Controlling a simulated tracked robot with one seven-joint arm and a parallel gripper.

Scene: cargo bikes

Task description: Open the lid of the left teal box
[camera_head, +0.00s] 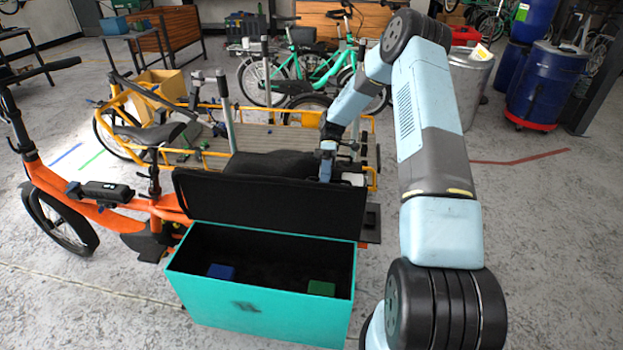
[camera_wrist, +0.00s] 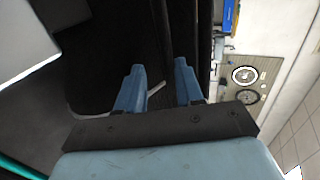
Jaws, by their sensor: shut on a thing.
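The teal box (camera_head: 260,295) stands in front of me, on the orange cargo bike. Its lid (camera_head: 270,205) is raised at the back edge, tilted up with its black inner side facing me, and the box's dark inside is exposed. My gripper (camera_head: 326,170) is behind the lid's upper right edge, its fingertips hidden there in the head view. In the wrist view its two blue fingers (camera_wrist: 159,82) stand either side of a dark edge of the lid (camera_wrist: 161,25), shut on it. Only one teal box shows clearly.
Inside the box lie a blue block (camera_head: 221,271) and a green block (camera_head: 321,288). A yellow cargo bike (camera_head: 215,152) and a black padded shape (camera_head: 270,163) are behind the lid. Blue barrels (camera_head: 547,80) stand at the back right. The floor at right is clear.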

